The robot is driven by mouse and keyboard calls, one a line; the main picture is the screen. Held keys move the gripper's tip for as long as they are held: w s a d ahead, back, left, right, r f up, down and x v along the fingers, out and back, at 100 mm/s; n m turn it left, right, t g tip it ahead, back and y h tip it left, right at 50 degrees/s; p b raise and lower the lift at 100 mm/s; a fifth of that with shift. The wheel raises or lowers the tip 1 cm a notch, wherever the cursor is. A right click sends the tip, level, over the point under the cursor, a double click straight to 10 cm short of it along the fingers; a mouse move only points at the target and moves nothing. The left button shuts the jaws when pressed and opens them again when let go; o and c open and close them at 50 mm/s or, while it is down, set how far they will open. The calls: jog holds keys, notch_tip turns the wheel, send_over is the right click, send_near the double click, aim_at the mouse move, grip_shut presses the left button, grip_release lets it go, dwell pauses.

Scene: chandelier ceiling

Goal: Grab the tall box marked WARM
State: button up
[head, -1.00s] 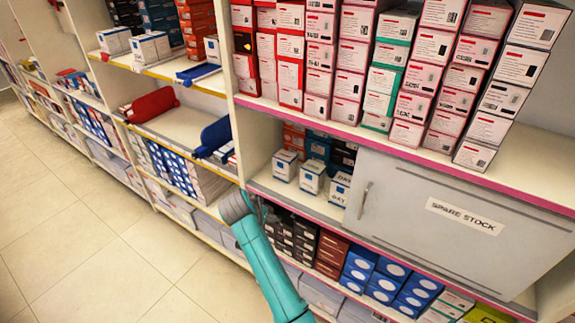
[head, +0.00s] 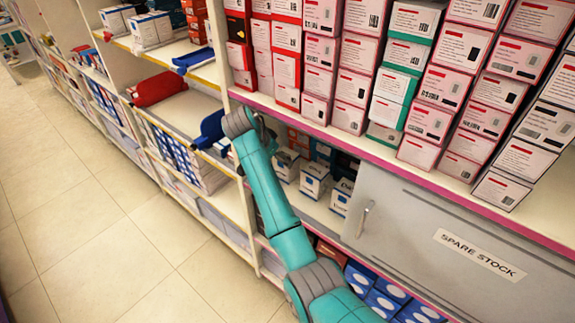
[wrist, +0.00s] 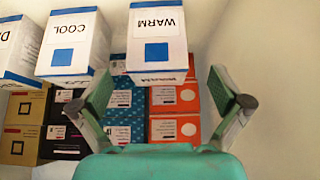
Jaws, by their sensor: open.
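The WARM box (wrist: 157,38) is white with a blue square and shows upside down at the top of the wrist view. In the head view it appears to be the leftmost of the white boxes (head: 286,165) in the low open compartment, partly behind my arm; its word is not readable there. My gripper (wrist: 160,84) is open and empty, its fingers spread to either side below the WARM box in the wrist view. In the head view the fingers are mostly hidden at the arm's end, near the compartment opening.
The COOL box (wrist: 73,42) stands beside the WARM box, with another white box (wrist: 18,50) beyond. Orange boxes (wrist: 174,97) and other cartons stand behind. A pale wall (wrist: 270,70) is close on the other side. A grey SPARE STOCK door (head: 440,220) covers the compartment's right part.

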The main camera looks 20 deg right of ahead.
jog(key=x, duration=0.5)
jog(key=shift+d, duration=0.4)
jog(key=shift+w+d+f, duration=0.15)
jog(key=shift+w+f, duration=0.05)
jog(key=shift+f, duration=0.15)
jog(key=c, duration=1.3)
